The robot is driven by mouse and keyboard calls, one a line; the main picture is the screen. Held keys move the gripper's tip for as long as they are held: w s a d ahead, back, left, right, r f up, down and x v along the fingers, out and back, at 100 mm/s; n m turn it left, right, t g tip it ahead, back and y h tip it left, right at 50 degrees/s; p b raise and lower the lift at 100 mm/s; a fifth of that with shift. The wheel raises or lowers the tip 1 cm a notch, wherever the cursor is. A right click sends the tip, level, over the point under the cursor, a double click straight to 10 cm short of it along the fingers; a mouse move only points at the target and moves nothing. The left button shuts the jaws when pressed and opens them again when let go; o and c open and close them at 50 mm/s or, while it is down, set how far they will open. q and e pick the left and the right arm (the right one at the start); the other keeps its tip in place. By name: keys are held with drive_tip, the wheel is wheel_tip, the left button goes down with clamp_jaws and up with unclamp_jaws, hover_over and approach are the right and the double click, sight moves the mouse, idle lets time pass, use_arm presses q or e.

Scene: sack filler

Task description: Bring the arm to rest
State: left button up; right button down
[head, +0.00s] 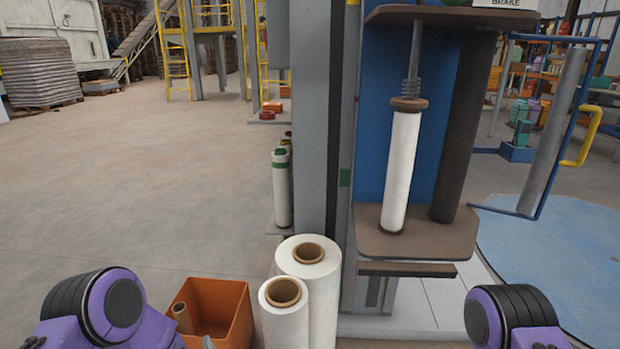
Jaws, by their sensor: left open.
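My left arm's purple and black joint shows at the bottom left. Only a small grey tip of my left gripper (208,342) shows at the bottom edge, by the front of the orange bin (240,290); it is open, and the rest is cut off by the frame. I see nothing held at that tip. My right arm's purple and black joint shows at the bottom right, in front of the machine's base. My right gripper is not in view.
Two white film rolls (309,256) stand beside the bin, which holds a brown core (183,318). A white roll (403,170) stands upright on the machine's brown shelf (440,240). A grey post (310,120) rises left of it. Floor at the left is clear.

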use_arm(q)
drive_tip(key=s+d+f+m+g+h+b, duration=0.1)
drive_tip(key=s+f+m+g+h+b, duration=0.15)
drive_tip(key=s+f+m, duration=0.65)
drive_tip(key=s+d+f+m+g+h+b, duration=0.1)
drive_tip(key=s+f+m+g+h, duration=0.4)
drive_tip(key=m, duration=0.9)
drive_tip(key=s+a+f+m+g+b, duration=0.2)
drive_tip(key=s+f+m+b, duration=0.2)
drive_tip(key=s+f, duration=0.3)
drive_tip(key=s+a+f+m+g+b, duration=0.25)
drive_tip(key=s+f+m, duration=0.2)
drive_tip(key=s, duration=0.55)
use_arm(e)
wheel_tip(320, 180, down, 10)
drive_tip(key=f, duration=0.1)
use_arm(q)
wheel_tip(320, 180, up, 39)
drive_tip(key=w+t+y+p, duration=0.1)
drive_tip(key=p, duration=3.6)
drive_tip(key=shift+w+a+f+p, duration=0.2)
drive_tip(key=shift+w+a+p, duration=0.1)
drive_tip(key=shift+w+p, duration=0.1)
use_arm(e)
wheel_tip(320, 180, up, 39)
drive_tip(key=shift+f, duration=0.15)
